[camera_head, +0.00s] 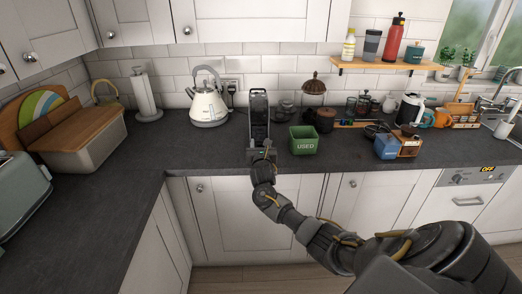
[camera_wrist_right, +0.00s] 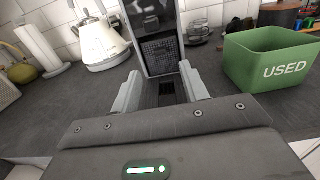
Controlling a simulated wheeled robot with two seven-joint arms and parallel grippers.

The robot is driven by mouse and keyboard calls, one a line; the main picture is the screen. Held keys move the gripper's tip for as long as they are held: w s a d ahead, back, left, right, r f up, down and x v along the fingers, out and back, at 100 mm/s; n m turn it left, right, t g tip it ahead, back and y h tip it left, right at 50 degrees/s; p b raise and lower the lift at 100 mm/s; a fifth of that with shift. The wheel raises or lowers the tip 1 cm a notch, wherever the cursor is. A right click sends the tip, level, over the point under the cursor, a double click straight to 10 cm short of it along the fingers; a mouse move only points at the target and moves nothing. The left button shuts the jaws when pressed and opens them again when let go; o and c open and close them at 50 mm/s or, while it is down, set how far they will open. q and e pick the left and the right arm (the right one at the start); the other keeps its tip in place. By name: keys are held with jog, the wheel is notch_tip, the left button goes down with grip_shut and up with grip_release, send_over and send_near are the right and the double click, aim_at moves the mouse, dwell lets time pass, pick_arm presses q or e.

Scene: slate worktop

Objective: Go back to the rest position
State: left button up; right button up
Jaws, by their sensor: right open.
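My right arm reaches in from the lower right in the head view. My right gripper (camera_head: 262,148) is at the front edge of the worktop, before a tall dark upright appliance (camera_head: 259,108). In the right wrist view my right gripper (camera_wrist_right: 162,82) has its two grey fingers spread apart with nothing held between them. The dark appliance (camera_wrist_right: 152,28) stands straight beyond the fingers; whether they touch it I cannot tell. My left arm and gripper are in neither view.
A green bin marked USED (camera_head: 303,140) stands close on the right, and a white kettle (camera_head: 208,106) on the left. A blue box (camera_head: 387,147) and brown box (camera_head: 409,146) sit farther right. A bread bin (camera_head: 85,150) and toaster (camera_head: 22,192) are at left. Bare worktop (camera_head: 160,150) lies between.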

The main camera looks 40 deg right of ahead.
jog(key=shift+v, duration=2.05)
jog(key=s+a+f+m+g+y, duration=0.1)
jog(key=s+a+f+m+y, duration=0.15)
jog(key=f, duration=0.75)
jog(key=s+a+f+m+g+y, duration=0.1)
jog(key=s+f+m, duration=0.15)
jog(key=f, duration=0.85)
jog(key=s+a+f+m+g+y, duration=0.2)
jog(key=s+a+f+m, duration=0.15)
jog(key=s+f, duration=0.6)
jog(key=s+a+f+m+g+y, duration=0.1)
jog(key=s+a+f+m+g, duration=0.25)
jog(key=s+f, duration=0.6)
jog(key=s+a+f+m+g+y, duration=0.1)
jog(key=s+a+f+m, duration=0.3)
jog(key=s, duration=0.8)
jog(key=s+a+f+m+g+y, duration=0.2)
jog(key=s+a+f+m+g, duration=0.1)
jog(key=s+f, duration=0.6)
jog(key=s+a+f+m+g+y, duration=0.1)
jog(key=s+a+f+m, duration=0.5)
jog(key=s, duration=0.9)
jog(key=shift+f+m+g, duration=0.2)
jog(key=shift+m+g, duration=0.35)
jog(key=shift+m, duration=0.05)
